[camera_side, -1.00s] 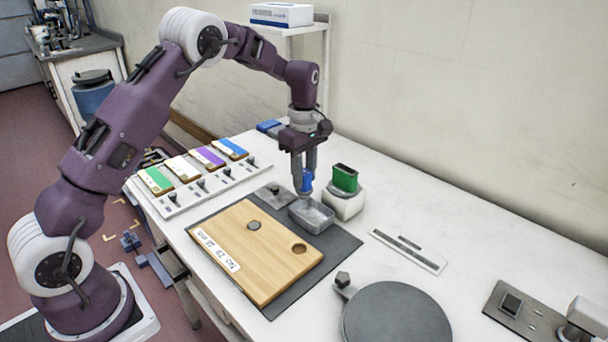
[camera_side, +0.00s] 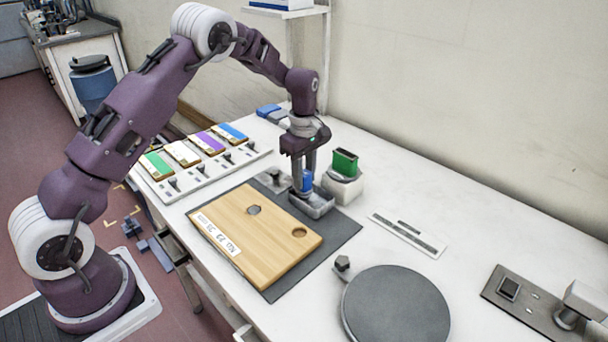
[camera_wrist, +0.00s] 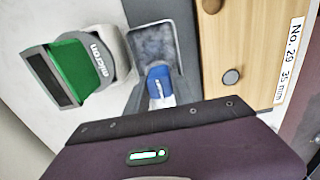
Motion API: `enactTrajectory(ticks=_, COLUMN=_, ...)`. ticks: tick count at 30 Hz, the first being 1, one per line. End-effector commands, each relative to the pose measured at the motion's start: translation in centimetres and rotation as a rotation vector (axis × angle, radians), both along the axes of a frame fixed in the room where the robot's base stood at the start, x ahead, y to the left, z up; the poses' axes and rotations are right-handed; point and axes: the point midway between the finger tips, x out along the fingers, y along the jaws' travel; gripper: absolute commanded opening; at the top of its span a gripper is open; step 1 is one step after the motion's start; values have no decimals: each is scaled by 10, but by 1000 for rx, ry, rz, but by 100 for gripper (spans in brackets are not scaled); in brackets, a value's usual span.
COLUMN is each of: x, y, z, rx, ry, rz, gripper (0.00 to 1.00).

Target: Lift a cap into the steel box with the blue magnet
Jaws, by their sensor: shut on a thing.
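My gripper (camera_side: 307,190) is shut on the blue magnet (camera_side: 308,180) and points down at the steel box (camera_side: 325,209). The magnet's lower end is at or inside the box's open top; I cannot tell whether it touches the floor. In the wrist view the blue magnet (camera_wrist: 159,82) shows against the grey interior of the steel box (camera_wrist: 152,42). I see no separate cap in the box or under the magnet. A round dark grey cap (camera_side: 254,210) sits in the wooden board; it also shows in the wrist view (camera_wrist: 231,77).
The wooden board (camera_side: 245,240) lies beside the box on a dark mat (camera_side: 340,233) and has an empty round recess (camera_side: 299,232). A green block (camera_side: 344,162) on a white stand is close behind the box. A grey round plate (camera_side: 396,308) is at the front right.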

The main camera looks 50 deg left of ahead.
Motion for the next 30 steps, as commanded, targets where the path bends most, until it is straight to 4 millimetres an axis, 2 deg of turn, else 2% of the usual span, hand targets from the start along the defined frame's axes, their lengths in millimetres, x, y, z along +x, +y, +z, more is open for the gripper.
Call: enactTrajectory(ticks=30, x=0, y=0, z=-7, rx=0, ry=0, rz=0, gripper=0)
